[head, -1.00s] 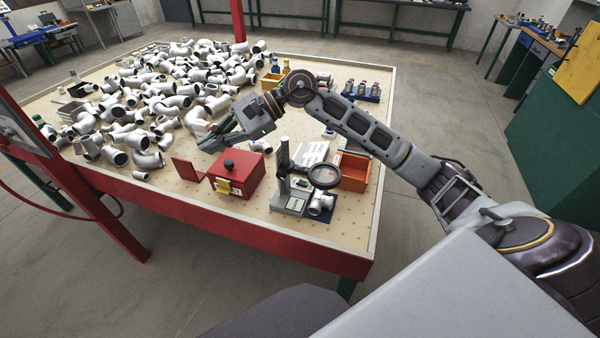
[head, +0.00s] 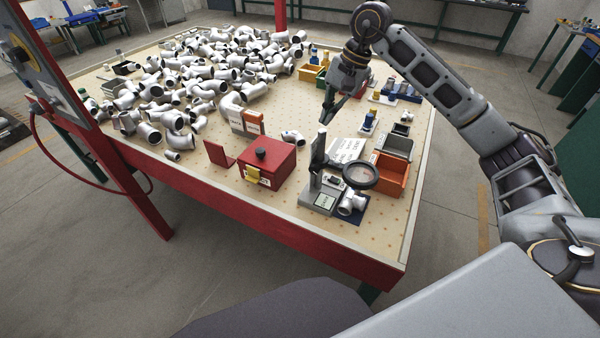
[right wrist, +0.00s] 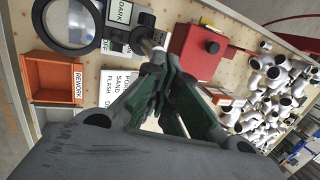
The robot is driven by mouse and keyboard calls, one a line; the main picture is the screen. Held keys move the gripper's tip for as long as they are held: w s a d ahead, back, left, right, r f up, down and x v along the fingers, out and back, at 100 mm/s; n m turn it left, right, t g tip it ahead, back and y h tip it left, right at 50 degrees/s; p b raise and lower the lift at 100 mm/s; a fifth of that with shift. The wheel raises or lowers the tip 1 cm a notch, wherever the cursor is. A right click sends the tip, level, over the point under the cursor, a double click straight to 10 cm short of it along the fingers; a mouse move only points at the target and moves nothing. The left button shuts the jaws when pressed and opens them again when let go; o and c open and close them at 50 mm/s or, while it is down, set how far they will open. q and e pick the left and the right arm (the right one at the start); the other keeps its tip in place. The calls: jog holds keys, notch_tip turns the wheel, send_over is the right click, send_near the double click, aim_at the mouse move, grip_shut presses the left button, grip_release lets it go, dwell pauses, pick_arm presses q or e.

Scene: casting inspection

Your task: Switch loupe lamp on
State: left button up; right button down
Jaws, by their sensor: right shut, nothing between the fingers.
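The loupe stand (head: 320,178) is near the table's front right, with its round lens (head: 361,176) reaching out to the right over a white pipe fitting (head: 351,203). Its base (head: 323,200) carries a small light label. My right gripper (head: 326,119) points down above the table, behind the top of the loupe post. In the right wrist view its fingers (right wrist: 155,80) are shut and empty. My left gripper is not in view.
A red box (head: 268,163) stands left of the loupe. An orange REWORK bin (head: 391,176) and a grey bin (head: 396,146) stand right of it. A white printed sheet (head: 346,150) lies behind. Many white pipe fittings (head: 190,85) cover the table's left and back.

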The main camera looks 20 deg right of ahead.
jog(key=h+b, duration=0.2)
jog(key=b, duration=0.1)
send_over(334, 179)
jog(key=d, duration=0.1)
jog(key=f, duration=0.2)
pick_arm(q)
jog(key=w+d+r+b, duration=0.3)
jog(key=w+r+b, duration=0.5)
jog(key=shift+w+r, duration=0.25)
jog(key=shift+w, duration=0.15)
pick_arm(e)
notch_tip(334, 179, down, 7)
jog(key=d, duration=0.1)
jog(key=shift+w+f, duration=0.2)
jog(key=shift+w, duration=0.05)
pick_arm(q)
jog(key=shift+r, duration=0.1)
pick_arm(e)
jog(key=shift+f, duration=0.1)
